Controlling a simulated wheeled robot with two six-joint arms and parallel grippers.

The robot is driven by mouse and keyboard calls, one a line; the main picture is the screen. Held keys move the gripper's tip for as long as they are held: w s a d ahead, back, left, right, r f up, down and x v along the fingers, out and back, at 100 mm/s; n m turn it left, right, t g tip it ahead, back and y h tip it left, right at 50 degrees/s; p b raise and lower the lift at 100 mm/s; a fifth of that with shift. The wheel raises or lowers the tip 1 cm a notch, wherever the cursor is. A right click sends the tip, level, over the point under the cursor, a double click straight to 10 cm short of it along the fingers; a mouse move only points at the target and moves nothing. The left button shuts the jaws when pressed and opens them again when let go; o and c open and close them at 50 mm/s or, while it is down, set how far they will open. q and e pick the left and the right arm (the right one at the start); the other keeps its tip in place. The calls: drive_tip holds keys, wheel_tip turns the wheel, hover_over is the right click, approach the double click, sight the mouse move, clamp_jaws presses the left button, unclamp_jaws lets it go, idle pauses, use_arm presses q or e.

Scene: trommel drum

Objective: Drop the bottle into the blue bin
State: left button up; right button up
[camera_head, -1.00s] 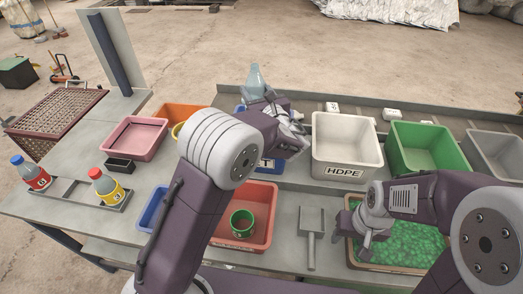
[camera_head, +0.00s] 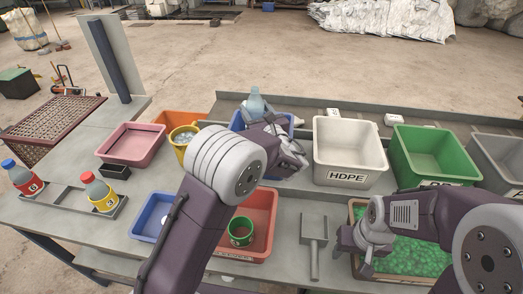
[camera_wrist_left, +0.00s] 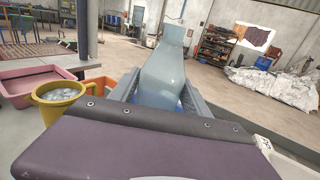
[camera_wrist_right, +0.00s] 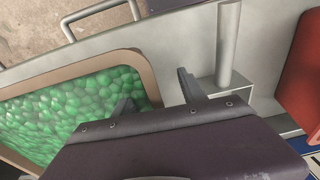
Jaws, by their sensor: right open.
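The pale blue translucent bottle (camera_head: 255,103) is upright, held over or just inside the blue bin (camera_head: 289,121) at the back of the bench. My left gripper (camera_head: 262,118) is shut around the bottle, which shows between both fingers in the left wrist view (camera_wrist_left: 165,75). My left arm hides the front of the bin and the bottle's lower part. A little blue shows below the bottle in the left wrist view. My right gripper (camera_head: 355,243) is open and empty, near the tray of green pellets (camera_head: 410,255); its fingers are apart in the right wrist view (camera_wrist_right: 157,95).
The white HDPE bin (camera_head: 347,175) stands right of the blue bin, then a green bin (camera_head: 430,155) and a grey bin. A yellow bucket (camera_head: 183,140) and orange bin are to the left.

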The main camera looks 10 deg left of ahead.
use_arm(q)
drive_tip(key=shift+o, duration=1.4)
use_arm(e)
drive_tip(key=shift+f+b, duration=0.4)
use_arm(q)
drive_tip(key=v, duration=0.9)
drive_tip(key=shift+r, duration=0.1)
use_arm(e)
drive_tip(key=shift+r, duration=0.1)
